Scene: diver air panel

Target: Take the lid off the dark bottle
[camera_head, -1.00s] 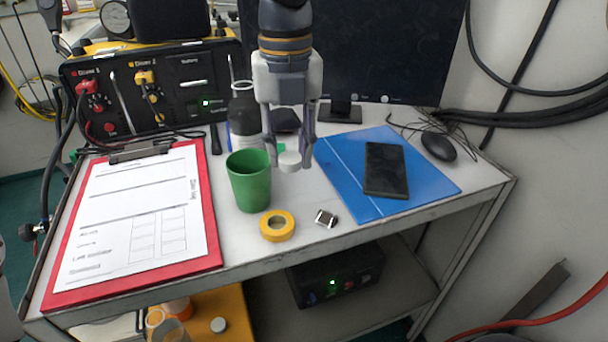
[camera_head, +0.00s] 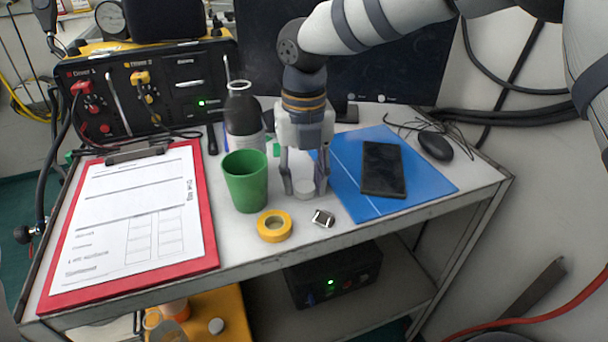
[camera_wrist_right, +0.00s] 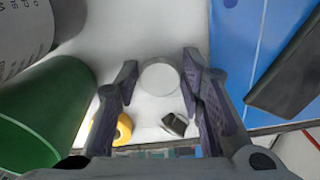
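The dark bottle (camera_head: 243,117) stands upright at the back of the cart top, left of my right gripper, with its neck bare and open. The lid (camera_head: 304,190), a small white disc, is away from the bottle, between the fingertips of my right gripper (camera_head: 304,192). In the right wrist view the lid (camera_wrist_right: 160,77) fills nearly the whole space between the two fingers (camera_wrist_right: 160,80). The gripper points down and holds the lid low, at or just above the table; contact with the table cannot be told. My left gripper is not in view.
The green cup (camera_head: 246,182) stands close left of the gripper. A yellow tape roll (camera_head: 262,226) and a small metal item (camera_head: 323,218) lie in front. A blue folder (camera_head: 345,190) with a black phone (camera_head: 384,169) is right. A red clipboard (camera_head: 212,245) fills the left.

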